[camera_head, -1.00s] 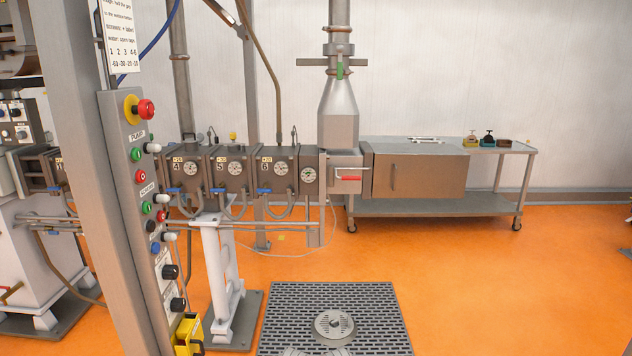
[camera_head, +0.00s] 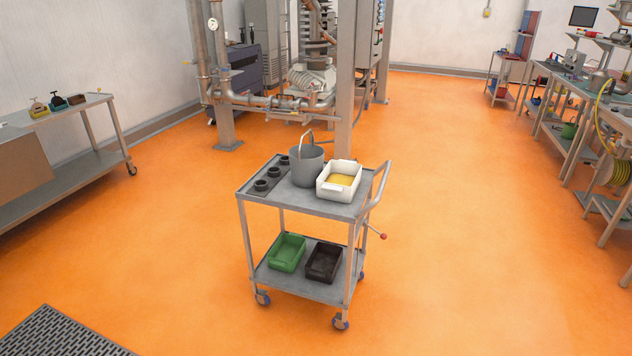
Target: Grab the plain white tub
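A white tub (camera_head: 325,188) stands upright on the top shelf of a metal cart (camera_head: 325,209), at the cart's right side. Something yellow lies inside the tub. A grey bucket (camera_head: 305,168) with a raised handle stands just left of the tub, close against it or nearly so. Neither of my grippers shows in the head view.
Dark round cups sit at the cart's left, and a green bin (camera_head: 287,252) and a black bin (camera_head: 323,262) on its lower shelf. Orange floor (camera_head: 460,260) is clear around the cart. A floor grate (camera_head: 55,335) is at lower left; workbenches line the right.

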